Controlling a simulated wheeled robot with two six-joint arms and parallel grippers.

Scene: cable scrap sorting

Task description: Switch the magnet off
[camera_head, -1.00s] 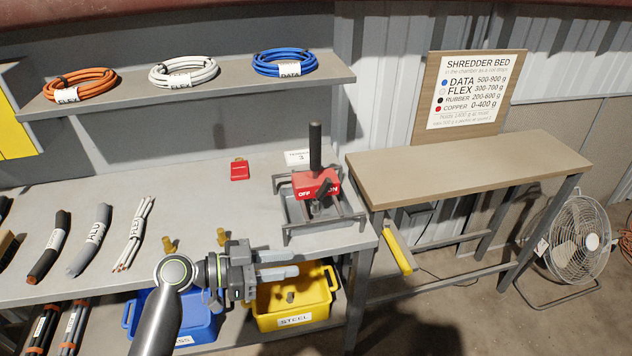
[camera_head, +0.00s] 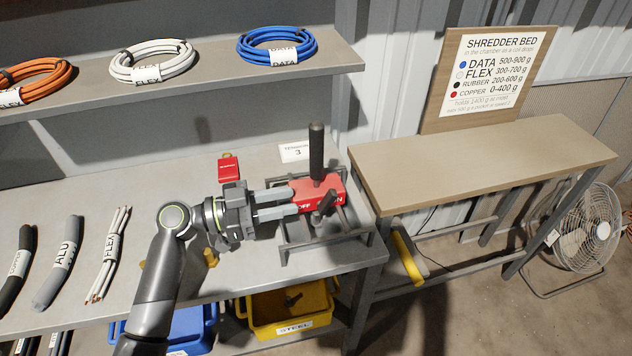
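The magnet's red switch block (camera_head: 330,189), lettered OFF and ON, sits on a grey metal frame (camera_head: 290,243) at the right end of the workbench. A black upright handle (camera_head: 316,150) rises behind it and a short dark lever (camera_head: 324,205) leans at its front. My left gripper (camera_head: 293,202) reaches in from the left. Its two grey fingers are apart, with their tips at the left end of the red block, partly covering the OFF lettering. I cannot tell whether they touch it. My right gripper is out of view.
A red tag (camera_head: 229,168) and a number card (camera_head: 296,152) lie behind the gripper. Cable pieces (camera_head: 107,255) lie at left. A yellow STEEL bin (camera_head: 290,312) and a blue bin (camera_head: 195,328) stand below.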

